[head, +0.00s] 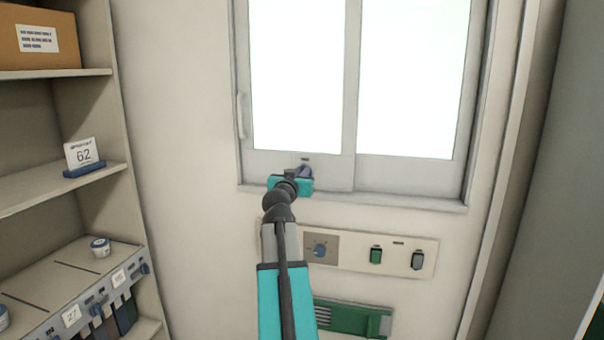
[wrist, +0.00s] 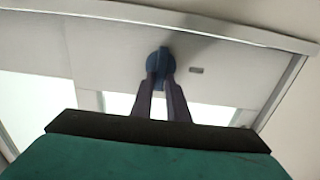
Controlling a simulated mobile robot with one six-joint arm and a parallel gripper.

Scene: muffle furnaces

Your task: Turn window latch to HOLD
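The window latch (wrist: 159,60) is a blue round piece with a short handle on the lower frame of the left window pane. In the wrist view my gripper (wrist: 160,80) has its two dark fingertips on either side of the latch handle. The fingers lean close together, and the blue handle fills the narrow gap between their tips. In the head view my gripper (head: 305,173) is at the lower window frame and covers most of the latch. The latch's exact turn angle is hard to tell. A small dark label (wrist: 196,70) sits beside the latch, too small to read.
The window sill (head: 400,201) runs just below my gripper. A green slotted holder (head: 350,319) hangs lower. A shelf unit (head: 100,180) stands at left.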

